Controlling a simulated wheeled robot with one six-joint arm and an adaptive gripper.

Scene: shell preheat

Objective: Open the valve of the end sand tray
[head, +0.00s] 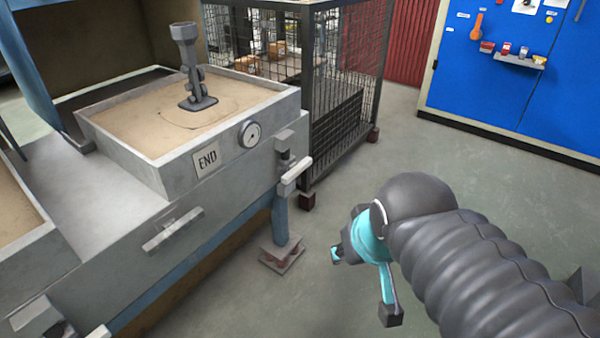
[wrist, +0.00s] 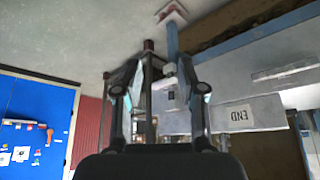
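The end sand tray (head: 185,160) is a grey box of sand with an END sign (head: 207,159) on its front. Its valve (head: 296,176) is at the right end of the front, a grey body with a pale bar handle sticking out. My gripper (head: 363,285), with teal fingers, is to the right of the valve and apart from it. In the wrist view, which is upside down, my gripper (wrist: 159,72) is open and empty. A pale block that looks like the valve (wrist: 167,97) shows between the fingers, farther off. The END sign (wrist: 238,114) is to its right.
A round gauge (head: 250,134) sits left of the valve. A dark stand with a cup (head: 190,70) rests on the sand. A mesh cage (head: 335,100) stands behind the bench. A blue tool board (head: 510,80) is at the back right. The floor (head: 400,150) between is clear.

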